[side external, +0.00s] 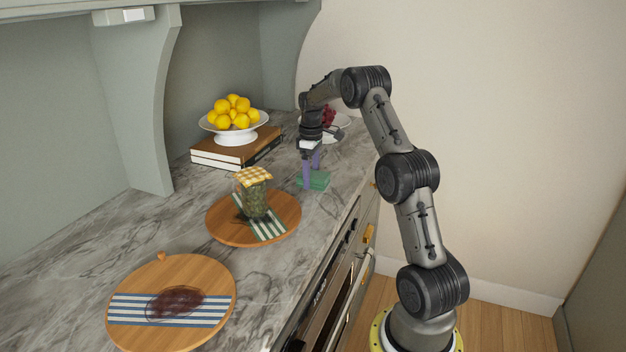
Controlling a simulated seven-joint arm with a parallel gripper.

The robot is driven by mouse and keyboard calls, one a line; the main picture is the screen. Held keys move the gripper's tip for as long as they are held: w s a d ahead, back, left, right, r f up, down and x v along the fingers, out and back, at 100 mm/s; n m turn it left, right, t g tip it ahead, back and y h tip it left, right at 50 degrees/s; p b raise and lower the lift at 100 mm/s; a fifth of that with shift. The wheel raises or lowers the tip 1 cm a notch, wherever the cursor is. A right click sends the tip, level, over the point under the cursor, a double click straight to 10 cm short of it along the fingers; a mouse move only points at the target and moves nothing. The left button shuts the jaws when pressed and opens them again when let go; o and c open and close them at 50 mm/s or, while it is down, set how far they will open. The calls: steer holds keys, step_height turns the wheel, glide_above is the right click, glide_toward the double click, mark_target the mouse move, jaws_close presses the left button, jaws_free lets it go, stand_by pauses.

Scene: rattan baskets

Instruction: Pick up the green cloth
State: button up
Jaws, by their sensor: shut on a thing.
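The green cloth (320,182) lies at the right part of the marble counter, close to its front edge. It looks small, flat and folded. My gripper (311,182) points down with its purple fingers at the cloth and is shut on it. The cloth appears to be at counter height; I cannot tell whether it is lifted clear. The fingertips partly cover its left side.
Left of the gripper, a jar (255,198) with a checked cover stands on a round board (225,226). A fruit bowl (236,136) sits on books (215,157) behind. A plate (330,132) with red fruit is beyond the gripper. Another board (222,280) with a striped cloth is front left.

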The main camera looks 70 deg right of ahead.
steer(key=shift+r, duration=0.15)
steer(key=shift+r, duration=0.65)
steer(key=s+a+r, duration=0.9)
steer(key=a+r, duration=0.1)
steer(key=r, duration=0.1)
steer(key=shift+s+r, duration=0.2)
steer(key=shift+s, duration=0.2)
